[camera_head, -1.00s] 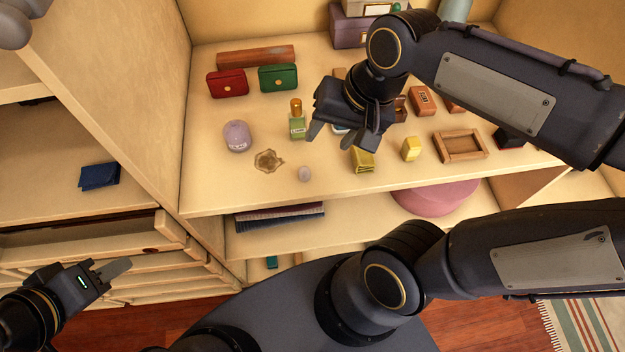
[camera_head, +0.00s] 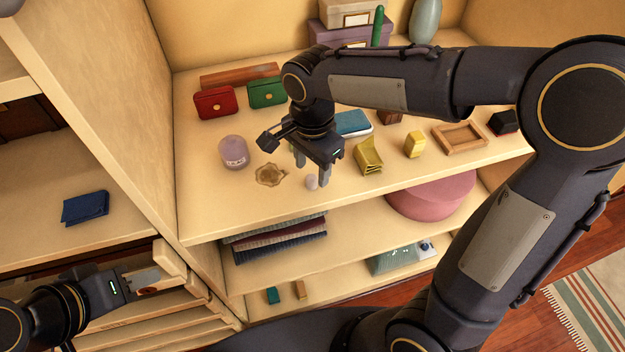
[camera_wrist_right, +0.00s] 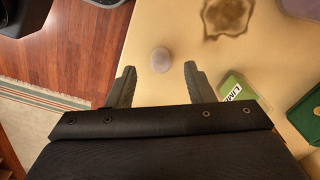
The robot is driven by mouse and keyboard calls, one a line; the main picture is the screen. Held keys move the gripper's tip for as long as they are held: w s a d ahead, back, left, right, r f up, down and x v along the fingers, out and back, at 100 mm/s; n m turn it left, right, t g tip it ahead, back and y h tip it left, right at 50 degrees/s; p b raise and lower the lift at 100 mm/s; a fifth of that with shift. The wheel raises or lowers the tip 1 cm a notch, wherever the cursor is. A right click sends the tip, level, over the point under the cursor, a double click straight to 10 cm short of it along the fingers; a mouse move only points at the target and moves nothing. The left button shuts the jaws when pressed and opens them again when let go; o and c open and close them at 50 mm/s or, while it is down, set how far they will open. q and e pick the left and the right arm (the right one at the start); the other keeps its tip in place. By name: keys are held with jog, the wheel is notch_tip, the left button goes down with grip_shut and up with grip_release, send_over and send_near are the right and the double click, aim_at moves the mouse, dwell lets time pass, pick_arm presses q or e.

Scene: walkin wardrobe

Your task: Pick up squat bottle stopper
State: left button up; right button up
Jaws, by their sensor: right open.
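The squat bottle stopper looks to be the small pale, rounded piece (camera_head: 312,182) near the front edge of the upper shelf. It also shows in the right wrist view (camera_wrist_right: 161,60), ahead of the fingertips and between their lines. My right gripper (camera_head: 312,175) is open and empty, pointing down just above and behind the stopper; in the right wrist view its two fingers (camera_wrist_right: 157,75) stand apart. My left gripper (camera_head: 150,280) is low at the left, in front of the drawers; I cannot tell whether its jaws are open.
On the shelf (camera_head: 215,205), a lilac jar (camera_head: 234,152) and a wavy brown dish (camera_head: 270,174) lie left of the stopper. A yellow folded piece (camera_head: 368,157) is to the right. A green labelled bottle (camera_wrist_right: 240,95) is close to one finger.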

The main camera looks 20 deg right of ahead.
aim_at(312, 181)
jog(key=shift+f, duration=1.35)
grip_shut()
jog(key=shift+r, duration=0.1)
